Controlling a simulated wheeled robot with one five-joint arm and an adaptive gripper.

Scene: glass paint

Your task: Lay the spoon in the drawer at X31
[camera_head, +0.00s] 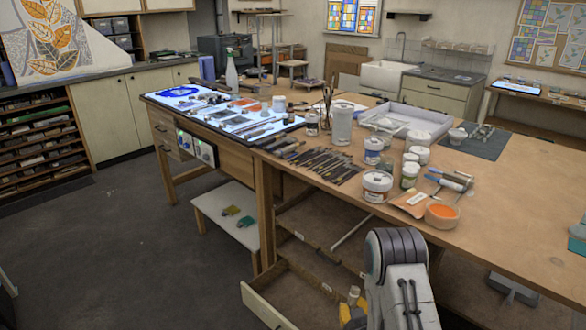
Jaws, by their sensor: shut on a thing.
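An open drawer (268,305) juts out below the workbench at the lower middle, with its pale front toward the lower left. Its brown floor shows bare in part, and small pale labels are on its edges. I cannot read X31 on any of them. My arm rises at the bottom centre and covers the drawer's right part. A small yellow and grey thing (352,300) shows beside my arm, too unclear to name. My gripper's fingers are outside the picture or hidden by my arm. I cannot make out the spoon.
The workbench (480,225) above the drawer carries several jars, a row of dark tools (325,165), an orange bowl (442,214) and a grey tray. A low white stool (228,218) stands left of the drawer. The floor (130,240) at left is clear.

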